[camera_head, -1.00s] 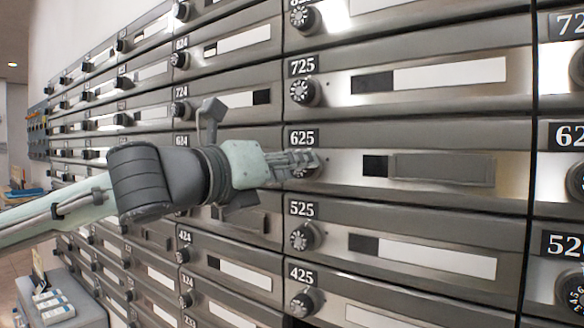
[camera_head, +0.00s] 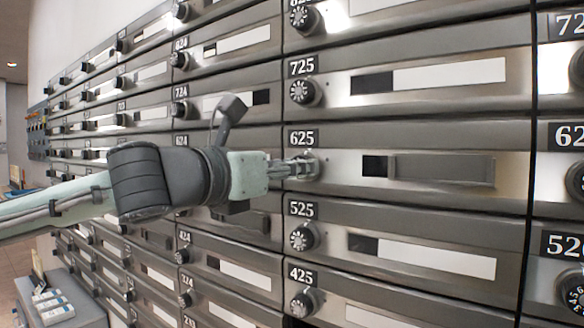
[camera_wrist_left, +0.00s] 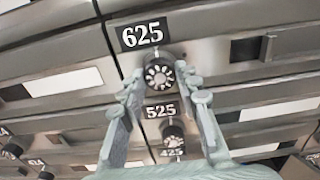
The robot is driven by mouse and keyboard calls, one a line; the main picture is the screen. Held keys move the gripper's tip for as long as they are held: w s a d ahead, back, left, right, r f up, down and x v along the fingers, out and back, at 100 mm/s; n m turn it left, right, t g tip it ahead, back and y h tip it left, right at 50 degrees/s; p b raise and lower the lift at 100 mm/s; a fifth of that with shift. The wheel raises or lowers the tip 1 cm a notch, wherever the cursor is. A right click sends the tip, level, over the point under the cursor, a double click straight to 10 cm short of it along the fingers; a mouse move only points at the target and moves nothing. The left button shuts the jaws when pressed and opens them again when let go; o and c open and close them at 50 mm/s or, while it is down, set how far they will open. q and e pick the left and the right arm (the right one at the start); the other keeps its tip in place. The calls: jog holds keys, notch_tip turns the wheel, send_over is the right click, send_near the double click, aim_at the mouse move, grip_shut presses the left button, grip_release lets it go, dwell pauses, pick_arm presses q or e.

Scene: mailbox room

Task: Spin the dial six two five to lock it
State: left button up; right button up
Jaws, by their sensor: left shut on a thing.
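The mailbox door numbered 625 (camera_head: 445,200) is in the middle of the head view, with its number plate above the dial. Its round dark dial with a pale marked face (camera_wrist_left: 159,77) shows in the left wrist view between my fingertips. My left gripper (camera_head: 302,168) is shut on this dial, its fingers on either side of the knob. In the head view the fingers cover most of the dial. The marks on the dial face are too small to read. My right gripper is not in view.
Dial 725 (camera_head: 302,91) is just above and dial 525 (camera_head: 303,237) just below, both sticking out from their doors. A grey cabinet (camera_head: 85,315) with small boxes on top stands at the lower left.

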pick_arm(q)
jog(key=o, duration=1.2)
jog(key=shift+c, duration=0.2)
jog(key=v, duration=1.2)
